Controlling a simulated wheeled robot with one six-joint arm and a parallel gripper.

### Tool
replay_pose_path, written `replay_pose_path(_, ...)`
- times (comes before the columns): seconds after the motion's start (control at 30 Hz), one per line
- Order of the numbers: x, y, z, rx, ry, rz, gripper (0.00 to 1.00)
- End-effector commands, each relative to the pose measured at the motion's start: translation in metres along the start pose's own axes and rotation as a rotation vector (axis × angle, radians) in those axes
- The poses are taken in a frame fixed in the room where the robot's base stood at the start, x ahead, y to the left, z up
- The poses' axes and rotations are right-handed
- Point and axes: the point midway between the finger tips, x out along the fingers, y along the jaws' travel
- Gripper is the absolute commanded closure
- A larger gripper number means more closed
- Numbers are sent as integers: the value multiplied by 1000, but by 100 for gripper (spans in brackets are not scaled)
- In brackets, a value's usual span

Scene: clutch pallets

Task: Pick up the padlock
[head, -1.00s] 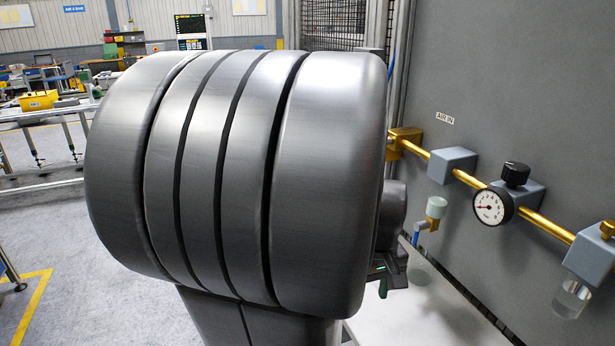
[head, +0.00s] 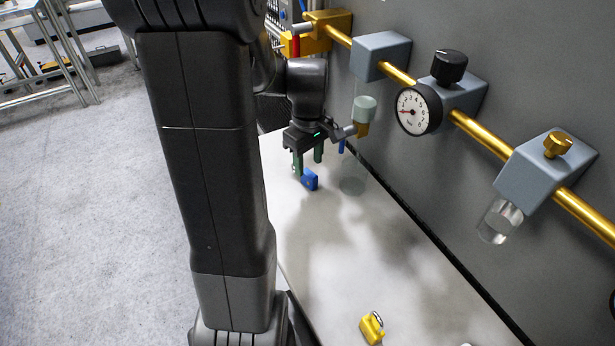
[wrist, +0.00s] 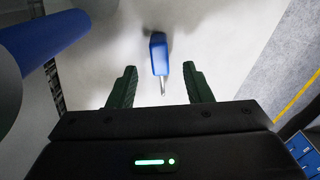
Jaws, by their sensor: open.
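A blue padlock (head: 310,179) stands on the pale bench top (head: 330,262) in the head view. In the wrist view the blue padlock (wrist: 158,52) lies between the fingers' lines, its grey metal shackle pointing toward my gripper. My gripper (head: 308,167) is open with green fingers just above and beside the blue padlock. In the wrist view the fingers (wrist: 159,70) stand one on each side of it, with gaps and nothing held. A second padlock, yellow (head: 371,328) with a metal shackle, lies near the bottom of the head view.
A brass pipe (head: 477,131) with grey blocks and a pressure gauge (head: 418,110) runs along the grey panel on the right. A clear cup (head: 498,222) hangs under one block. A small fitting (head: 364,112) hangs near my gripper. The bench between the padlocks is clear.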

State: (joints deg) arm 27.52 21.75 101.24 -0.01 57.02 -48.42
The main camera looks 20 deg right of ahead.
Motion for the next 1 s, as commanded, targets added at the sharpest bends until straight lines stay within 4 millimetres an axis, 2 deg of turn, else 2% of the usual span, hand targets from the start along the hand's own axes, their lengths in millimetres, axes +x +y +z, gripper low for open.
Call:
replay_pose_path(0.17,12,-1,0,0,-2,-2,55)
replay_pose_path(0.43,48,0,-2,0,-2,-2,55)
replay_pose_path(0.57,55,0,-2,0,0,0,55)
replay_pose_path(0.77,55,0,-2,0,0,0,55)
replay_pose_path(0.87,55,0,-2,0,0,0,70)
replay_pose_path(1.0,55,0,-2,0,0,0,98)
